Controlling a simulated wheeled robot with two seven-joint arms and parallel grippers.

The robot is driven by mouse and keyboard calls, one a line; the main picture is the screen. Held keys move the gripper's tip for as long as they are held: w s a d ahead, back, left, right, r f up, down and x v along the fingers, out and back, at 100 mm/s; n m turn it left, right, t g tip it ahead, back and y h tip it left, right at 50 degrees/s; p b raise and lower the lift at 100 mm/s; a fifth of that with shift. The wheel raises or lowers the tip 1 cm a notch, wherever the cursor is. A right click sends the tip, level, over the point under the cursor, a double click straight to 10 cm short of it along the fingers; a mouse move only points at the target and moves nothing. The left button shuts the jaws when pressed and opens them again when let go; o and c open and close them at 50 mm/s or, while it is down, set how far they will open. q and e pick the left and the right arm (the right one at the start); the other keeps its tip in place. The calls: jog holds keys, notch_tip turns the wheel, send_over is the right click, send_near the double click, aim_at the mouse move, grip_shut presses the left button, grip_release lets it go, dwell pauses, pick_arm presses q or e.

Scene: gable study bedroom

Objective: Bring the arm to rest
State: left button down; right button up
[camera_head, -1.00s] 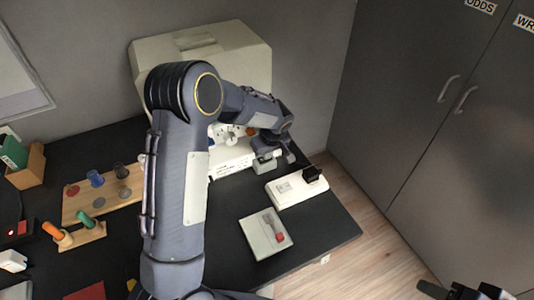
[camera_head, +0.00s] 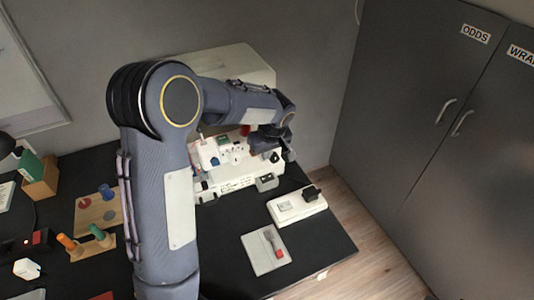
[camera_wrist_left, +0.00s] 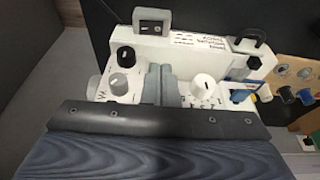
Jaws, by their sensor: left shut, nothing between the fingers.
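My left arm comes up from the bottom left of the head view and bends over toward the desk's back right. My left gripper (camera_head: 268,148) hangs at the right end of a white control board (camera_head: 233,180) and partly hides it. In the left wrist view the two grey fingers (camera_wrist_left: 159,82) are together with nothing between them. They are in front of the board (camera_wrist_left: 190,50), between a round knob on each side. Whether they touch the board I cannot tell. My right gripper is not in view.
The black desk (camera_head: 222,263) holds a white box with a black part (camera_head: 297,207), a grey plate with a red-ended switch (camera_head: 263,250) and a wooden peg stand (camera_head: 93,244). A large pale case (camera_head: 240,62) stands behind. Grey cabinets (camera_head: 430,130) are at right.

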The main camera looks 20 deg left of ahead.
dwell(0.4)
pick_arm(q)
jog(key=s+r+m+t+h, duration=0.1)
jog(key=s+r+m+h, duration=0.3)
jog(key=s, duration=0.7)
jog(key=s+r+m+t+h, duration=0.1)
jog(key=s+r, duration=0.5)
jog(key=s, duration=0.4)
jog(key=s+d+f+m+t+h, duration=0.1)
jog(key=s+d+m, duration=0.2)
jog(key=s, duration=0.5)
jog(key=shift+s+d, duration=0.25)
jog(key=shift+d, duration=0.55)
